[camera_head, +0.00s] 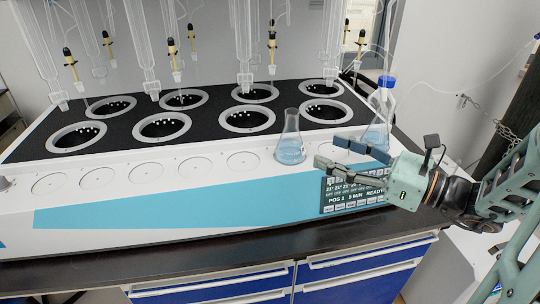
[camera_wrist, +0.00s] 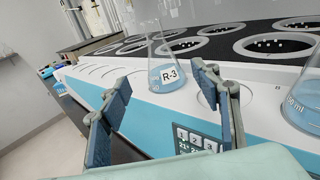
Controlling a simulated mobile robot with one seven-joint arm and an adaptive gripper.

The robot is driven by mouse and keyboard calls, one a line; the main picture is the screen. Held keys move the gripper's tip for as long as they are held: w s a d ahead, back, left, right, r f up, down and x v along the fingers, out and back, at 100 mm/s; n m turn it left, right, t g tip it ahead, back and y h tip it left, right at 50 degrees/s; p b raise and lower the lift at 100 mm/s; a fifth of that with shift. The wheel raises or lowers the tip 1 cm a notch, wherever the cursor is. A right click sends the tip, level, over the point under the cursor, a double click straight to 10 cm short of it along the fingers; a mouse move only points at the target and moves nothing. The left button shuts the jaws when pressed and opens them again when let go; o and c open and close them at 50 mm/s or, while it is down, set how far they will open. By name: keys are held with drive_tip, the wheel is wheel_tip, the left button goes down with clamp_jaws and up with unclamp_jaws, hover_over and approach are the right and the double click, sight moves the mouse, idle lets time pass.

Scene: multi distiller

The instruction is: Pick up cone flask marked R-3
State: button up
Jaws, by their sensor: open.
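The cone flask marked R-3 (camera_wrist: 168,78) holds pale blue liquid and stands upright on the white front ledge of the distiller. Its label faces the wrist camera. The same flask (camera_head: 290,142) shows in the head view, just left of my gripper (camera_head: 326,151). My gripper is open, and its fingers point left toward the flask. In the wrist view, the flask appears beyond and between the two fingertips of my gripper (camera_wrist: 160,85). The fingers look apart from the glass, with nothing between them.
A second flask with blue liquid and a blue cap (camera_head: 377,125) stands behind my gripper; blue-liquid glass (camera_wrist: 302,105) fills the wrist view's right edge. The distiller (camera_head: 130,195) has round wells, hanging glass columns and a display panel (camera_head: 352,190). The ledge left of R-3 is clear.

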sight(300, 139)
drive_tip(key=x, duration=0.5)
drive_tip(key=shift+w+a+r+b, duration=0.1)
drive_tip(key=shift+w+a+b, duration=0.2)
drive_tip(key=shift+w+b, duration=0.05)
drive_tip(key=b+x, duration=0.1)
drive_tip(key=x, duration=0.4)
drive_tip(key=shift+a, duration=0.1)
drive_tip(key=c, duration=1.4)
